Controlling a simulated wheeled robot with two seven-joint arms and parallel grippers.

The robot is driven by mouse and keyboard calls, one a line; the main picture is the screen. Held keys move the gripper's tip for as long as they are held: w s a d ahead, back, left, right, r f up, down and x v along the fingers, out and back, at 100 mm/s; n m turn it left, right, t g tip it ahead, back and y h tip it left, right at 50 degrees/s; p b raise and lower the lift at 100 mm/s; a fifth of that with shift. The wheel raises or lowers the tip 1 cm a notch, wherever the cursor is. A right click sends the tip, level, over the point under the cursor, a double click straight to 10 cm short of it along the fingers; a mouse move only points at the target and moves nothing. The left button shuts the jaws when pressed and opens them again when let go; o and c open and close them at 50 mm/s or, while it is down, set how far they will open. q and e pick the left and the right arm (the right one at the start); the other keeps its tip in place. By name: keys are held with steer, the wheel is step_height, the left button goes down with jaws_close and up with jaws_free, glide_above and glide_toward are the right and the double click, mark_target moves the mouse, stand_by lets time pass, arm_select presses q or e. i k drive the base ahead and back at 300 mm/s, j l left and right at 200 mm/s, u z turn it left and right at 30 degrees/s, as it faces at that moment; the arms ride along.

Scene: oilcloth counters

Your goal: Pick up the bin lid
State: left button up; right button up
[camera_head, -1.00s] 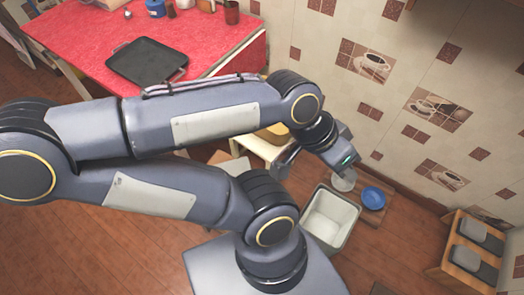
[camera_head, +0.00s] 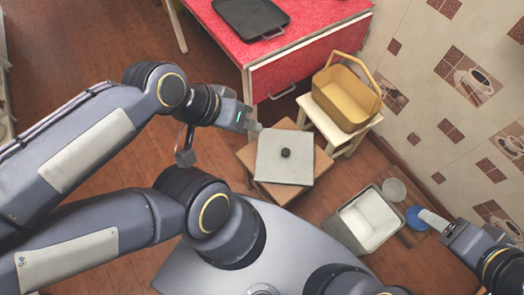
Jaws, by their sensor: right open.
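The bin lid (camera_head: 272,166), a light grey square plate with a black knob, lies on a low wooden stool or table (camera_head: 244,156) in the middle of the head view. My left gripper (camera_head: 220,141) is just left of the lid, with its fingers spread wide and nothing between them. One fingertip appears close to the lid's upper left corner; I cannot tell whether it touches. My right gripper (camera_head: 438,224) is open at the right edge, away from the lid, near the open grey bin (camera_head: 343,222). Its second finger is hard to see.
A small white table (camera_head: 362,138) holding a yellow basket (camera_head: 344,95) stands behind the lid. A red counter (camera_head: 310,22) with a black tray (camera_head: 250,14) is at the top. A blue dish (camera_head: 415,216) and a pale round dish (camera_head: 394,190) lie by the bin. Floor at left is clear.

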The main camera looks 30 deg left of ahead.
mark_target(283, 156)
steer(key=j+u, duration=0.1)
steer(key=u, duration=0.6)
steer(key=k+z, duration=0.1)
steer(key=z, duration=0.3)
steer(key=k+z, duration=0.1)
steer(key=z, duration=0.25)
steer(key=k+z, duration=0.1)
steer(key=z, duration=0.65)
steer(key=u, duration=1.4)
steer(key=i+j, duration=0.15)
steer(key=j, duration=0.2)
steer(key=i+j+z, duration=0.15)
steer(key=j, duration=0.15)
steer(key=i+j, duration=0.1)
steer(key=j, duration=0.25)
steer(key=i+j+z, duration=0.15)
steer(key=j, duration=0.2)
steer(key=i+j, duration=0.1)
steer(key=j, duration=0.25)
steer(key=z, duration=0.05)
